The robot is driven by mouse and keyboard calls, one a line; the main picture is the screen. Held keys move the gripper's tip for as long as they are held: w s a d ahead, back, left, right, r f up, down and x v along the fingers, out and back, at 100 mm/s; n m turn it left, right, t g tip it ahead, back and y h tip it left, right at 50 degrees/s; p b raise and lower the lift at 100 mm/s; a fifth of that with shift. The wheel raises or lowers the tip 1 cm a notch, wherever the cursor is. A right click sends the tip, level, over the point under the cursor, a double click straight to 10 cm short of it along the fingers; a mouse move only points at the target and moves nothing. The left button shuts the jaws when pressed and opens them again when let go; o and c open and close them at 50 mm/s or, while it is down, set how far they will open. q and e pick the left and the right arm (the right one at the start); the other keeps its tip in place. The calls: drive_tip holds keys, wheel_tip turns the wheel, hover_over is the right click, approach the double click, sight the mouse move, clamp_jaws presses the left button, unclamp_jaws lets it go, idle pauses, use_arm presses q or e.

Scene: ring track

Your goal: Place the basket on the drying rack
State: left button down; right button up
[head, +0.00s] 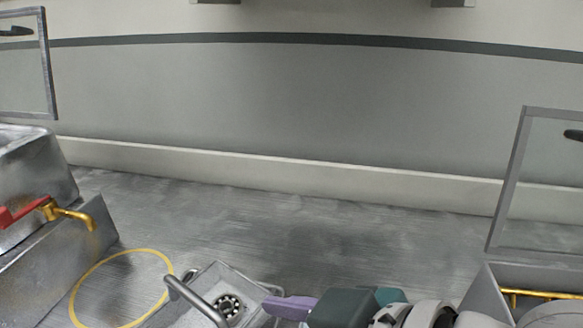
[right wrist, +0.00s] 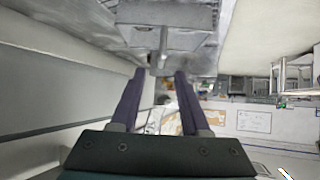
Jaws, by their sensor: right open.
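I cannot pick out a basket or a drying rack for certain. In the head view a small square metal tray (head: 247,276) with a bent bar handle or spout (head: 192,298) and a dark round drain-like part (head: 229,306) sits at the bottom edge, partly cut off. My right gripper (right wrist: 160,73) is open; its purple fingers stand apart, and a thin grey metal bar (right wrist: 163,42) shows beyond and between the tips. I cannot tell whether they touch it. In the head view a purple finger (head: 290,308) points left towards the tray. My left gripper is not in view.
A yellow ring (head: 75,300) lies on the metal surface. At left stands a metal unit (head: 45,265) with a yellow tap (head: 70,213) and red lever (head: 22,211). Framed panels stand left (head: 50,65) and right (head: 505,180). The middle surface is clear towards the wall.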

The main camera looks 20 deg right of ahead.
drive_tip(key=s+d+f+m+g+h, duration=0.1)
drive_tip(key=s+d+m+g+h, duration=0.3)
drive_tip(key=s+d, duration=0.7)
drive_tip(key=shift+s+f+g+h, duration=0.15)
drive_tip(key=shift+s+g+h, duration=0.45)
drive_tip(key=shift+g+h, duration=0.3)
wheel_tip(320, 180, up, 49)
drive_tip(key=p, duration=4.9)
